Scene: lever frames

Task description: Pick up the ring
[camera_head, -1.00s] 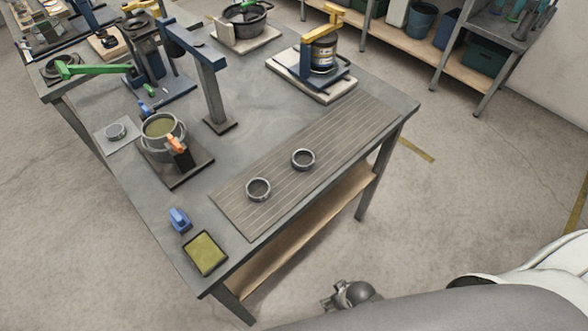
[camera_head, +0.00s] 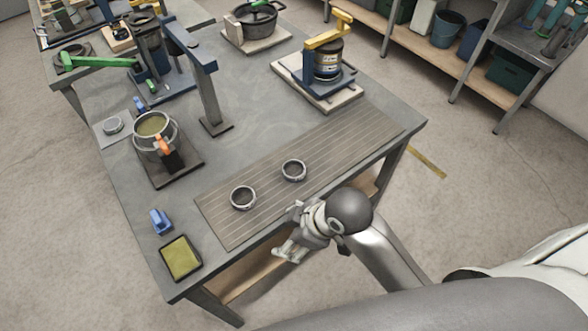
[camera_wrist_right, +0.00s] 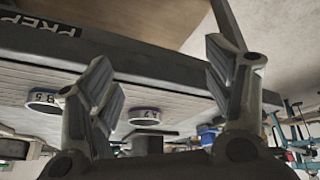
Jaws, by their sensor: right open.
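Two dark grey rings lie on the slatted mat (camera_head: 330,142) at the table's front. The left ring (camera_head: 243,198) and right ring (camera_head: 293,170) are apart in the head view. Two numbered rings also show in the right wrist view, one at the left (camera_wrist_right: 42,100) and one near the middle (camera_wrist_right: 145,115). I cannot tell which of these is which ring in the head view. My right gripper (camera_head: 287,232) is open and empty at the table's front edge, on the near side of both rings. Its spread fingers also show in the right wrist view (camera_wrist_right: 160,65). My left gripper is not in view.
A yellow-topped tray (camera_head: 181,258) and small blue item (camera_head: 160,221) sit at the table's near left corner. A yellow-handled press (camera_head: 326,62) stands at the back right.

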